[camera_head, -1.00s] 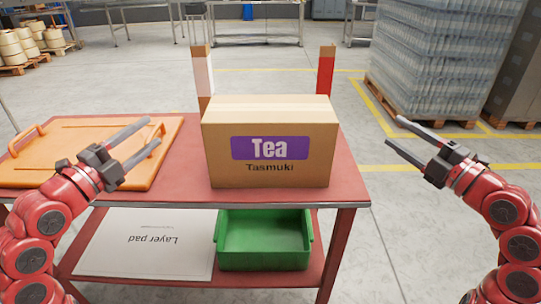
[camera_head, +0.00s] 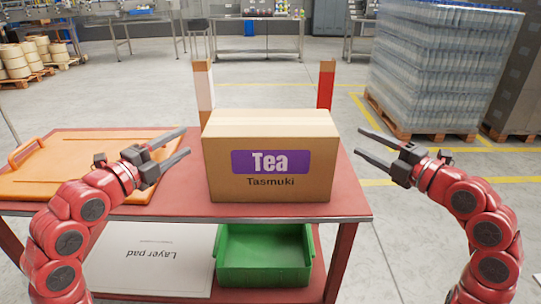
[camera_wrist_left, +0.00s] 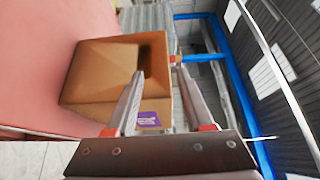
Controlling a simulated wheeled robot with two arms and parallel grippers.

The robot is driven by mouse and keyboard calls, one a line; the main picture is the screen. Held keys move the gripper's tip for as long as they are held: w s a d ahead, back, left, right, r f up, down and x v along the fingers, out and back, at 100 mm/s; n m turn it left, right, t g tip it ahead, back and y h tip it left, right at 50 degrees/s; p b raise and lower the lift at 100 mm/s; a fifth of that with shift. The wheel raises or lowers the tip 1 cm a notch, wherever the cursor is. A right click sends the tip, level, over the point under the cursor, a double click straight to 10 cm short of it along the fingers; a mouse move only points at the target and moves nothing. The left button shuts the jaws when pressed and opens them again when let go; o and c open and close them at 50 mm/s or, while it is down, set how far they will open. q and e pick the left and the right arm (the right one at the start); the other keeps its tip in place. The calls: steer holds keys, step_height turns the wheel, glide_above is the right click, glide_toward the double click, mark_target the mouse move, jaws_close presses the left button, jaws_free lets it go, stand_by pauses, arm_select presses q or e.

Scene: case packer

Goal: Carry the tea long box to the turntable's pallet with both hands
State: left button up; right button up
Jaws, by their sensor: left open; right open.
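The tea long box (camera_head: 268,185) is a brown carton with a purple Tea label. It stands upright on the red table, near its right part. My left gripper (camera_head: 186,141) is open, just left of the box and apart from it in the head view. In the left wrist view the box (camera_wrist_left: 95,75) shows beyond the open left fingers (camera_wrist_left: 157,75). My right gripper (camera_head: 362,142) is open, to the right of the box with a gap between them. Neither gripper holds anything. I cannot make out the turntable or its pallet.
The red table (camera_head: 345,207) has an orange board (camera_head: 70,175) on its left. Two posts, one whitish (camera_head: 204,85) and one red (camera_head: 326,85), rise behind the box. The lower shelf holds a green bin (camera_head: 265,277) and a layer pad (camera_head: 150,265). Wrapped bottles (camera_head: 435,75) stand behind right.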

mark_target(208, 126)
arm_select(q)
steer(key=x, duration=0.9)
steer(key=shift+w+d, duration=0.15)
steer(key=shift+w, duration=0.15)
arm_select(e)
steer(key=x, duration=0.9)
steer(key=shift+w+a, duration=0.3)
arm_select(q)
jaws_close()
arm_select(e)
jaws_close()
arm_select(q)
steer(key=shift+r, duration=0.1)
arm_select(e)
steer(key=shift+d, duration=0.1)
